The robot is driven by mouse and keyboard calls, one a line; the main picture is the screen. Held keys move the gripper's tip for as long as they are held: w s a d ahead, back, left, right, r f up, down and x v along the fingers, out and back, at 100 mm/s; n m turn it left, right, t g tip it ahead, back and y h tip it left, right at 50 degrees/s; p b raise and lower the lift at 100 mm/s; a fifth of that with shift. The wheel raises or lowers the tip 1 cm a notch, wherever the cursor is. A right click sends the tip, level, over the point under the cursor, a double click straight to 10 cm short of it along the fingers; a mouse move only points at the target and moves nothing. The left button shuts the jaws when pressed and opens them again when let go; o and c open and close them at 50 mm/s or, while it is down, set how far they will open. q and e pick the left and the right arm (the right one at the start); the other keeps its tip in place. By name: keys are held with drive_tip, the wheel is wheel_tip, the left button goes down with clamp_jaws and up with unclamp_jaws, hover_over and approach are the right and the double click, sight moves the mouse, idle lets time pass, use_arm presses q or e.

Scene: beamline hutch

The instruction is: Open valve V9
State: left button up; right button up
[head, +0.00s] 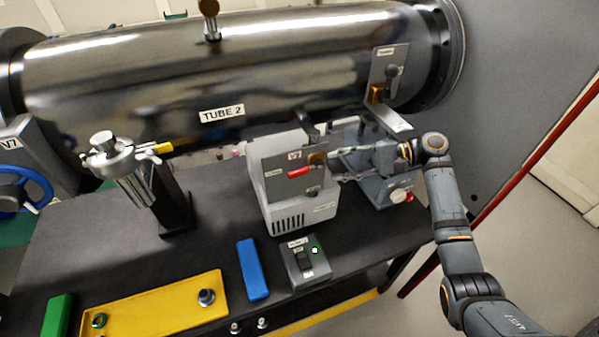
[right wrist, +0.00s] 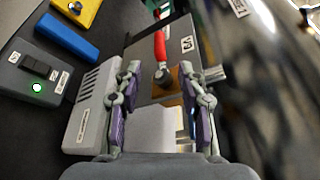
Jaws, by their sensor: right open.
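Valve V9 has a red-handled lever (head: 305,171) on a grey plate (head: 283,183) fixed to a light grey box. Its small label seems to read V9. In the head view the lever points left from a brown block. In the right wrist view the red lever (right wrist: 160,48) points up from its dark pivot, and the brown block shows behind it. My right gripper (head: 335,167) is open, just right of the lever's pivot. In the right wrist view its fingers (right wrist: 162,76) stand either side of the pivot end. I cannot tell whether they touch it. My left gripper is out of view.
A large metal tube (head: 250,75) spans above the bench. A switch box (head: 305,263) with a green light, a blue block (head: 252,270) and a yellow tray (head: 150,309) lie in front.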

sight(308, 172)
drive_tip(key=p+x, duration=0.3)
drive_tip(key=x, duration=0.7)
drive_tip(key=shift+r, duration=0.1)
drive_tip(key=shift+a+f, duration=0.2)
drive_tip(key=shift+a, duration=0.05)
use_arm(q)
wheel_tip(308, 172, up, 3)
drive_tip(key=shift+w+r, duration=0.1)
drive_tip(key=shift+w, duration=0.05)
use_arm(e)
clamp_jaws()
